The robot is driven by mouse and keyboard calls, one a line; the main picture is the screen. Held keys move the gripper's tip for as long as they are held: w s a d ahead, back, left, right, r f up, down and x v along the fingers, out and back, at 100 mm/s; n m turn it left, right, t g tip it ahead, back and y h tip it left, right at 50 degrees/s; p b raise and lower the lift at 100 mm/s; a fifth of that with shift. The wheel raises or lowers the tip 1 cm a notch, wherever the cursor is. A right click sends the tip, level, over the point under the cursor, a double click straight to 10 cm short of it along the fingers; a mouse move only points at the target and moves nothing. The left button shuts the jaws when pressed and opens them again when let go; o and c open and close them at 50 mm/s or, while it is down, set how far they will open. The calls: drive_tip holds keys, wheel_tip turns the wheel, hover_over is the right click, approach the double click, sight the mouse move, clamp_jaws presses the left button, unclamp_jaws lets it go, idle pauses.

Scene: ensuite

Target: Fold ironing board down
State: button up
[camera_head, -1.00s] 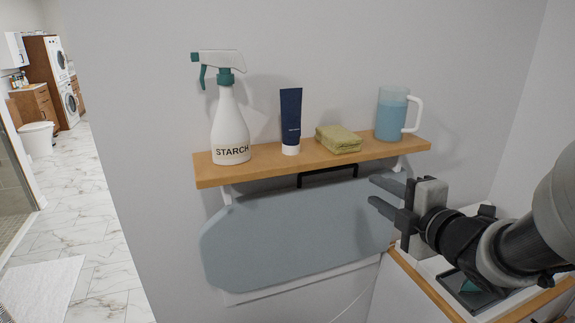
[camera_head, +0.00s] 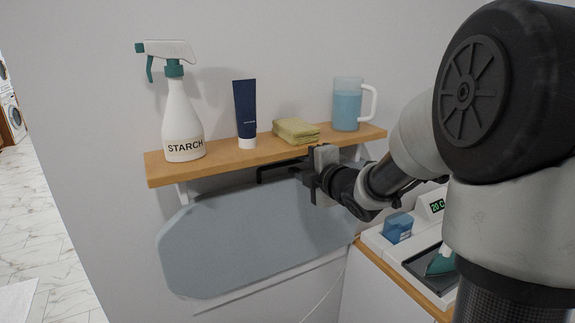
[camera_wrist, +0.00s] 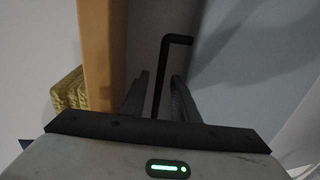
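The grey-blue ironing board (camera_head: 250,235) lies flat against the wall under a wooden shelf, its rounded end at the left. A black handle (camera_head: 264,174) is at its top edge, partly hidden by my gripper. My gripper (camera_head: 298,172) is just under the shelf's front edge, at the handle. In the wrist view the black handle (camera_wrist: 162,75) runs between the two fingers of my gripper (camera_wrist: 160,95). The fingers are apart, with a gap seen beside the bar, so the gripper is open around it.
The wooden shelf (camera_head: 225,158) close above holds a starch spray bottle (camera_head: 182,120), a dark blue tube (camera_head: 246,112), a folded yellow-green cloth (camera_head: 296,130) and a blue jug (camera_head: 347,105). A white counter unit with a teal iron (camera_head: 441,262) stands at the right. Open floor shows at the left.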

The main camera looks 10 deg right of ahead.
drive_tip(key=shift+w+a, duration=0.15)
drive_tip(key=shift+w, duration=0.45)
clamp_jaws()
drive_tip(key=shift+s+f+b, duration=0.1)
drive_tip(key=shift+f+b, duration=0.15)
drive_tip(key=shift+b, duration=0.1)
